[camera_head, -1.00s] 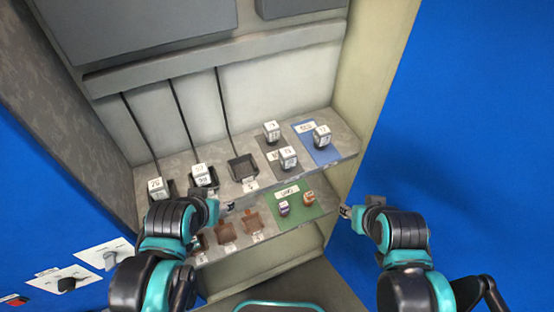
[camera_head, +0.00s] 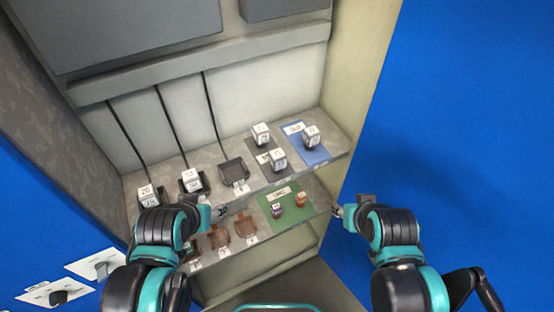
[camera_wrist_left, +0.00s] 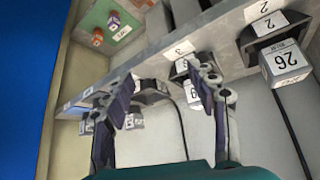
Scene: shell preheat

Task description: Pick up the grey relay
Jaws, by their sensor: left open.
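Several pale box-shaped relays with printed labels stand on the upper shelf in the head view. Two relays, the far-left one (camera_head: 147,196) and its neighbour (camera_head: 191,181), sit in black sockets. Two more, a rear one (camera_head: 261,135) and a front one (camera_head: 278,160), stand on dark mats, and one (camera_head: 311,137) on a blue mat. I cannot tell which is the grey one. My left gripper (camera_head: 221,210) is open and empty in front of the shelves; its spread fingers (camera_wrist_left: 160,105) show in the left wrist view. My right gripper (camera_head: 338,211) is right of the lower shelf; its jaws are unclear.
The lower shelf has brown holders (camera_head: 219,237) and a green mat (camera_head: 290,203) with a purple (camera_head: 276,211) and an orange piece (camera_head: 301,200). The cabinet's side wall (camera_head: 362,90) stands at right.

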